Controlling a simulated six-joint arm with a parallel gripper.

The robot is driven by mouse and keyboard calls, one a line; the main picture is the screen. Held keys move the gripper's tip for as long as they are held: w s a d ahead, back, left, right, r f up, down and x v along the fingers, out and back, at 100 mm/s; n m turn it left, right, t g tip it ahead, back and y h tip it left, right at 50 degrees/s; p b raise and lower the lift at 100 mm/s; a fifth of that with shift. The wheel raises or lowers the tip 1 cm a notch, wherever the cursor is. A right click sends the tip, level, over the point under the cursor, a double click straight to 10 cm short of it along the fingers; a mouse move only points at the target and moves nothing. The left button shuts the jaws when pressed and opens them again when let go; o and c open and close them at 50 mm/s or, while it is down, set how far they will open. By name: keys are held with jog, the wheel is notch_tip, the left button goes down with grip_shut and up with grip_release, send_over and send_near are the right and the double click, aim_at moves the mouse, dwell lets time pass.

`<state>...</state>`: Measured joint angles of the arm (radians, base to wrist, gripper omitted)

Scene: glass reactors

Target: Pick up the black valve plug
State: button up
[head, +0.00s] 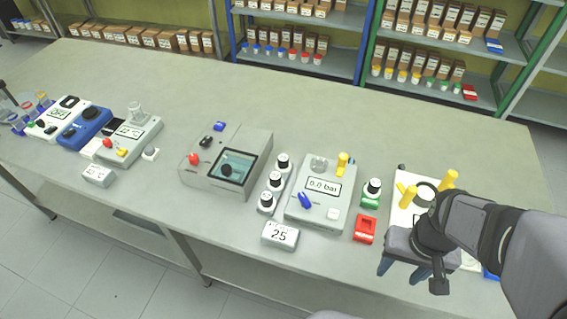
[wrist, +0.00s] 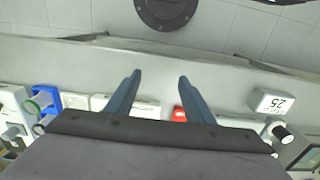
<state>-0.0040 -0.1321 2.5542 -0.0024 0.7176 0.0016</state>
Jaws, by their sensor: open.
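A small black piece (head: 205,141) lies on top of the grey box with a dark screen, left of centre in the head view. It sits between a red piece (head: 193,158) and a blue piece (head: 218,127). It looks like the black valve plug, but it is too small to be sure. My gripper (head: 402,270) is at the table's front right, far to the right of it. Its two blue fingers are apart with nothing between them; the wrist view shows them too (wrist: 159,77). I cannot make out the black piece in the wrist view.
The grey screen box (head: 208,183) stands left of the 0.0 bar device (head: 320,192). Black-capped bottles (head: 267,199) stand between them. A red holder (head: 365,229) and a label block reading 25 (head: 280,235) are near the front edge. The table behind the devices is clear.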

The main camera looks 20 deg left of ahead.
jog(key=w+a+r+n+t+p, duration=0.1)
jog(key=w+a+r+n, duration=0.1)
jog(key=w+a, duration=0.6)
jog(key=n+t+y+p, duration=0.2)
jog(key=n+t, duration=0.1)
send_near(283, 159)
jog(key=a+f, duration=0.1)
jog(key=f, duration=0.1)
jog(key=shift+w+a+f+p, duration=0.1)
jog(key=shift+w+f+p, duration=0.45)
jog(key=shift+w+f, duration=0.15)
jog(key=shift+w+f+p, duration=0.25)
jog(key=shift+f+p, duration=0.35)
jog(key=shift+p, duration=0.05)
jog(key=shift+p+x, duration=0.85)
jog(key=shift+x, duration=1.15)
jog(key=c, duration=1.1)
